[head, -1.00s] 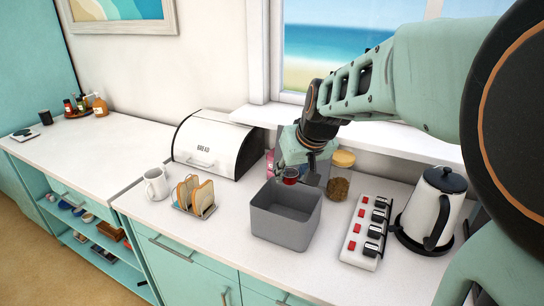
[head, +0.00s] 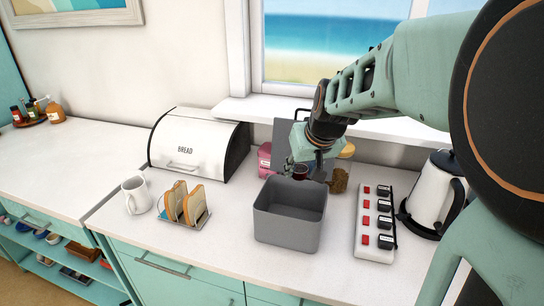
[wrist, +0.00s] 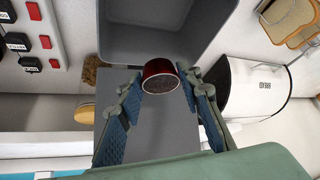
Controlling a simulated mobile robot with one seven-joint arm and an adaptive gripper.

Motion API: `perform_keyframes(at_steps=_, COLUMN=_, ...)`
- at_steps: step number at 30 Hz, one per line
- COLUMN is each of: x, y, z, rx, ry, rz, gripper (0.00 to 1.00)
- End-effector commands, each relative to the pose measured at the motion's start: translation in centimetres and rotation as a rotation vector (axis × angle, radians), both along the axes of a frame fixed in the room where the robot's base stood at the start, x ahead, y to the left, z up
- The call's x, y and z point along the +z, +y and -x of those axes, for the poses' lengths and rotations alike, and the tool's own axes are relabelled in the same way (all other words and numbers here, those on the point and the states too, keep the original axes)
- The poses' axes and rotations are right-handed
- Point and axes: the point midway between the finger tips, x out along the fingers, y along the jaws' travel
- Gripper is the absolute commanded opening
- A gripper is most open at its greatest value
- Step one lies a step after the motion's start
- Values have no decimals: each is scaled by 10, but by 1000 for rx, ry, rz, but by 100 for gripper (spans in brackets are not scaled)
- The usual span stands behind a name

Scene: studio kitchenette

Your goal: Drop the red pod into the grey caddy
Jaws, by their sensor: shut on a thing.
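My gripper (wrist: 163,88) is shut on the red pod (wrist: 162,76), a small dark-red cup with its brownish-grey face towards the wrist camera. In the head view the pod (head: 300,171) hangs just behind the back rim of the grey caddy, partly hidden by my gripper (head: 306,172). The grey caddy (head: 288,234) is an open box on the counter. The part of its inside that shows is bare. In the wrist view the caddy (wrist: 155,40) lies just beyond the pod, which overlaps its near rim.
A grey board (head: 285,132), a pink packet (head: 264,160) and a jar (head: 340,178) stand behind the caddy. A toast rack (head: 185,204) and mug (head: 136,195) are left, with the bread bin (head: 192,145) behind. A switched power strip (head: 374,222) and kettle (head: 433,195) are right.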

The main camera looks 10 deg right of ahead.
Motion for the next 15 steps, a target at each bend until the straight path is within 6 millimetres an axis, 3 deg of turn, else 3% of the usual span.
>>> perform_keyframes(at_steps=8, x=-7, y=-3, z=0, rx=-7, ry=0, rz=0, gripper=22)
perform_keyframes(at_steps=15, x=-29, y=-3, z=0, rx=-7, ry=2, rz=0, gripper=22)
